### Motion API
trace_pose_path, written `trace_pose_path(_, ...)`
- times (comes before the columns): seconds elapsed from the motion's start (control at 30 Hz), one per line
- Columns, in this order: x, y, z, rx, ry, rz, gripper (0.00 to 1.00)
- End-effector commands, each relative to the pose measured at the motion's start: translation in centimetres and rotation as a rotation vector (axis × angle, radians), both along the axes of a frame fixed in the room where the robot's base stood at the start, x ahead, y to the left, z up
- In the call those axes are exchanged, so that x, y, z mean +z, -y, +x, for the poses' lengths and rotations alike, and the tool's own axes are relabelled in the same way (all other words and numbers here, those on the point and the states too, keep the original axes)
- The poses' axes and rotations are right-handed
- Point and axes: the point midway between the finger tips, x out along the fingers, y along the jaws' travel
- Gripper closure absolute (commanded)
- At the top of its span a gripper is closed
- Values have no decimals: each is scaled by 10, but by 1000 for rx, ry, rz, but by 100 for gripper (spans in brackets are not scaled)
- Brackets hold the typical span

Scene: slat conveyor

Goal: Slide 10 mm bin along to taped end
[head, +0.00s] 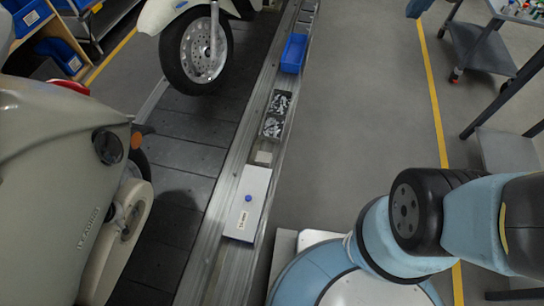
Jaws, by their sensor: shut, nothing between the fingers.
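A light grey lidded box (250,194) with a blue knob (248,198) sits on the metal rail (220,255) beside the conveyor. Its near end has a white label (244,220) with small dark print, too small to read surely; it may be the 10 mm bin. Farther up the same rail is a dark open bin (271,126) with two compartments of metal parts. A blue bin (293,52) sits beyond it. A small pale patch (263,157) lies between the lidded box and the dark bin; I cannot tell if it is tape. My gripper is outside the picture.
Two pale scooters, one near (60,180) and one far (197,52), stand on the dark slat conveyor (180,145) left of the rail. Grey floor (350,120) right of the rail is clear. A workbench (505,12) stands at the far right.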

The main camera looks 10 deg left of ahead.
Motion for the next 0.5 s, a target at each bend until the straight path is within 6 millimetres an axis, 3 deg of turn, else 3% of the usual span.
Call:
trace_pose_path(0.2,-36,-30,48,6,-76,14,100)
trace_pose_path(0.5,-101,-78,101,10,-173,28,100)
